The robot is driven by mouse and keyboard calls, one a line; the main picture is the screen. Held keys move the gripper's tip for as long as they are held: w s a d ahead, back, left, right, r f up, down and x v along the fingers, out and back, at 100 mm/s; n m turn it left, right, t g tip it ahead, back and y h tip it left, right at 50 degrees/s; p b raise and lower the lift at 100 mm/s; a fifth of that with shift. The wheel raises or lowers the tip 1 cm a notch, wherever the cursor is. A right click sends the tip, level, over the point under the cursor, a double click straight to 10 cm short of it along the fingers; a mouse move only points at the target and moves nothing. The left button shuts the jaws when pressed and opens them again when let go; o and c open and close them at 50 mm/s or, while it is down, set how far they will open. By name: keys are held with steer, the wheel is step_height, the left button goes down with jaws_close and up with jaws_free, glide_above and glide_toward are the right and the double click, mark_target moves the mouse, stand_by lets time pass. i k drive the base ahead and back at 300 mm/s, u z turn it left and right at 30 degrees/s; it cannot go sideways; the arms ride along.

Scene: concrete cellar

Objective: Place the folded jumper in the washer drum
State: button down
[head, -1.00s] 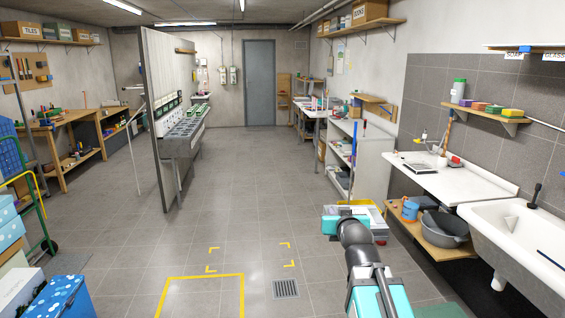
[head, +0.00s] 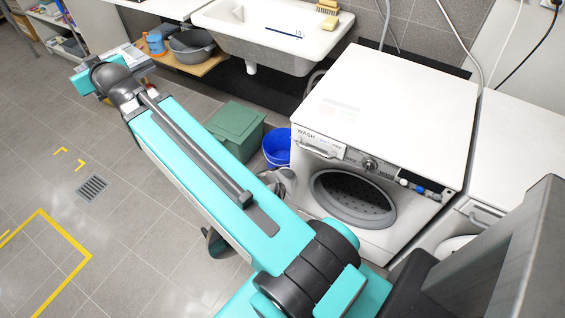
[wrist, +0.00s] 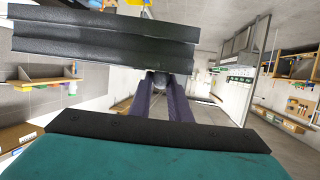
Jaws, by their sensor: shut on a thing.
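The washer (head: 385,95) is a white front-loader, labelled WASH, at the right of the head view. Its round drum opening (head: 352,196) shows a dark, perforated interior. A grey rounded part at its left, perhaps the swung-open door, is mostly behind my arm. In the wrist view the folded jumper (wrist: 90,38) appears as a dark grey layered slab. The dark fingers of my gripper (wrist: 159,77) are shut on its edge. The arm reaches to the upper left of the head view, away from the washer. The jumper is not discernible there.
A green box (head: 237,128) and a blue bucket (head: 277,147) stand left of the washer. A white sink (head: 270,35) is behind them. Another white appliance (head: 520,150) adjoins the washer on the right. The tiled floor at left is open, with yellow tape marks (head: 75,255) and a drain.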

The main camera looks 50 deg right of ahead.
mark_target(352, 200)
steer(key=z, duration=0.2)
steer(key=k, duration=1.65)
steer(key=u, duration=1)
